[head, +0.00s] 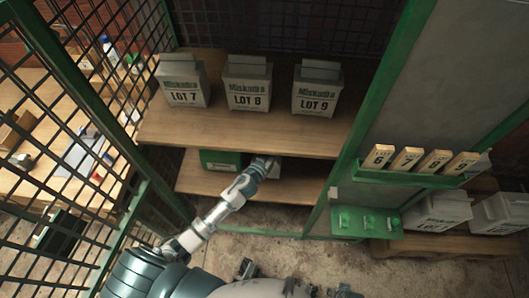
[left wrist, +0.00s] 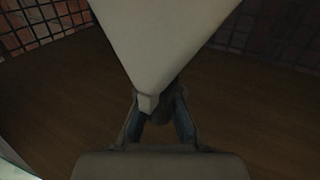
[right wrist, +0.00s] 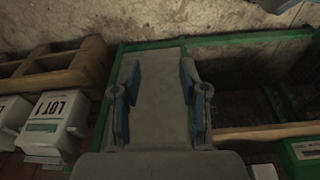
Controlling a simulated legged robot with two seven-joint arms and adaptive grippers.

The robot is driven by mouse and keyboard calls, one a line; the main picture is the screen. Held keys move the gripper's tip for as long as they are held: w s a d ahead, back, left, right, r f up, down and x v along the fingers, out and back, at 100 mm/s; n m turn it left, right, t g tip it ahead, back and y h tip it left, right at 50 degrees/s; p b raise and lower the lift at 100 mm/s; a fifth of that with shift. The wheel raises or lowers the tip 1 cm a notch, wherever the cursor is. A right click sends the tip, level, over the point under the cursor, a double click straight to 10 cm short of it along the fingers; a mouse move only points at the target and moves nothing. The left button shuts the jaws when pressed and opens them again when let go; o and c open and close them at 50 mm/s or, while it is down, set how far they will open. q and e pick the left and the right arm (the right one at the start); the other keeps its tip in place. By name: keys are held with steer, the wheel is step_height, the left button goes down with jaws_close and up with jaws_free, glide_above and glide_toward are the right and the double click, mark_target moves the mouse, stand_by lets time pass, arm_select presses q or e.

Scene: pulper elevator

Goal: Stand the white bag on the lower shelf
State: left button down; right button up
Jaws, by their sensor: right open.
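My left gripper (head: 262,166) reaches in under the upper shelf, above the lower shelf (head: 210,184). In the left wrist view its fingers (left wrist: 158,118) close around the narrow end of the white bag (left wrist: 165,40), which stretches away over brown boards. In the head view only a small pale part of the bag (head: 275,170) shows beside the gripper; the upper shelf hides the rest. I cannot tell whether the bag touches the lower shelf. In the right wrist view my right gripper (right wrist: 160,100) is open and empty, over a grey panel with a green frame.
Bags marked LOT 7 (head: 183,85), LOT 8 (head: 247,85) and LOT 9 (head: 317,90) stand on the upper shelf (head: 230,133). A green box (head: 220,160) sits left of my left gripper on the lower shelf. A green post (head: 375,110) bounds the right; wire mesh (head: 75,90) bounds the left.

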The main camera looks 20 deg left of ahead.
arm_select(q)
steer(key=f, duration=0.1)
steer(key=f+b, duration=0.1)
steer(key=f, duration=0.1)
steer(key=f+b, duration=0.1)
steer(key=f, duration=0.1)
steer(key=shift+a, duration=0.4)
steer(key=shift+f, duration=0.2)
steer(key=f+b, duration=0.2)
steer(key=f, duration=0.1)
steer(key=shift+d+f, duration=0.15)
steer(key=shift+d, duration=0.2)
steer(key=shift+s+a, duration=0.1)
steer(key=shift+a, duration=0.1)
arm_select(e)
steer(key=w+a+r+t+y, duration=0.1)
steer(key=w+a+r+t, duration=0.1)
steer(key=w+r+t, duration=0.2)
step_height(320, 180, up, 5)
steer(key=w, duration=0.2)
steer(key=shift+w+a+t, duration=0.3)
steer(key=shift+a, duration=0.05)
arm_select(q)
steer(key=c, duration=1.3)
jaws_free()
steer(key=shift+f, duration=0.15)
arm_select(e)
steer(key=shift+f, duration=0.15)
arm_select(q)
steer(key=shift+s, duration=0.1)
